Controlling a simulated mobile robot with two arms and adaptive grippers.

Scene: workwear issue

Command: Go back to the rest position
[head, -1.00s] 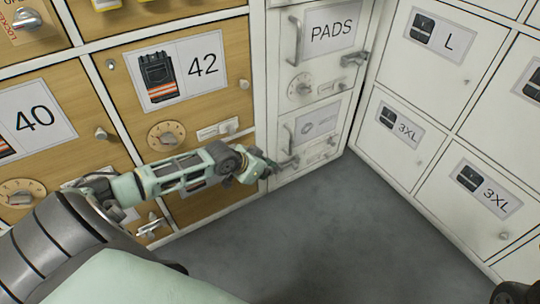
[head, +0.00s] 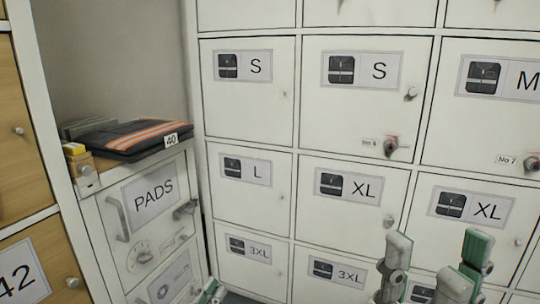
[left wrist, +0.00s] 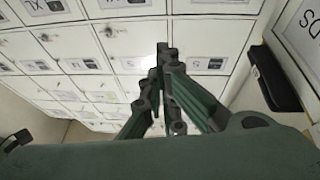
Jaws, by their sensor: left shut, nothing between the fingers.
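My left gripper (head: 210,292) shows only as a small pale green tip at the bottom edge of the head view, in front of the lower PADS cabinet. In the left wrist view its dark green fingers (left wrist: 162,55) come together at the tips, shut and empty, with locker doors beyond them. My right gripper (head: 438,248) stands at the bottom right of the head view. Its two fingers point up and are spread apart, with nothing seen between them. It is in front of the lower locker doors; whether it touches them I cannot tell.
White lockers (head: 250,190) with size labels fill the back and right. A PADS cabinet (head: 112,218) stands left of them, with a dark folded garment (head: 125,140) with orange stripes, tagged 40, on top. Wooden lockers (head: 20,140) are at the left edge. Little floor shows.

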